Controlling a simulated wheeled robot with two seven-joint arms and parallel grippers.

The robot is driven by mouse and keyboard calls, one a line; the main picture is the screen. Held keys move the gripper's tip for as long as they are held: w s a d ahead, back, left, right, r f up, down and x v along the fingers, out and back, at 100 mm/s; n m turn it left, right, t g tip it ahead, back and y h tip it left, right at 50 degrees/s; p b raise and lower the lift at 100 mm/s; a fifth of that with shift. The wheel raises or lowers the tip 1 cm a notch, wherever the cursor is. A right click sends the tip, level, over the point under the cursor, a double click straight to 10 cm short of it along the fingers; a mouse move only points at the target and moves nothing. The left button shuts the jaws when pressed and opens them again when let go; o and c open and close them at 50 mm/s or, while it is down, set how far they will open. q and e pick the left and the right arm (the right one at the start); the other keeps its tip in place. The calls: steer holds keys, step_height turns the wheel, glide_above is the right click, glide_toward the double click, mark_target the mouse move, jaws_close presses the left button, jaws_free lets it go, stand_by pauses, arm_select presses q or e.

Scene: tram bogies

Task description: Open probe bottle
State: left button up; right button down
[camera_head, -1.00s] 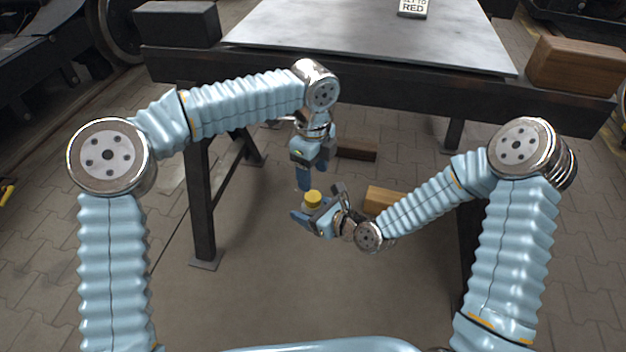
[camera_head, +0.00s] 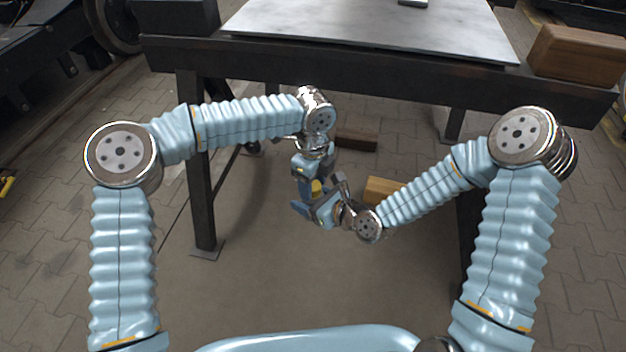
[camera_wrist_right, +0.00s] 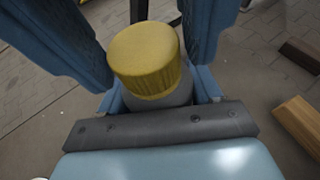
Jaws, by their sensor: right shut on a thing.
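The probe bottle has a yellow ribbed cap (camera_head: 317,187) and a grey body (camera_wrist_right: 165,98). My right gripper (camera_head: 318,208) is shut on the bottle body and holds it in the air in front of the table, cap facing up. My left gripper (camera_head: 311,186) points down from above, with its fingers around the level of the cap. In the right wrist view its two blue fingers stand on either side of the yellow cap (camera_wrist_right: 146,60), with a gap visible on the left side. The cap sits on the bottle. The left gripper partly hides it in the head view.
A dark table frame with a grey metal top (camera_head: 380,35) stands ahead. A wooden block (camera_head: 575,58) lies at its right end. A light wooden block (camera_head: 382,190) and a dark one (camera_head: 357,140) lie beyond and below the grippers. Paved floor is clear around them.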

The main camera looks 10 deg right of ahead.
arm_select(q)
steer(key=c, duration=0.8)
steer(key=n, duration=0.3)
steer(key=shift+c, duration=0.2)
steer(key=o, duration=1.2)
steer(key=shift+c, duration=0.2)
steer(key=shift+r, duration=0.15)
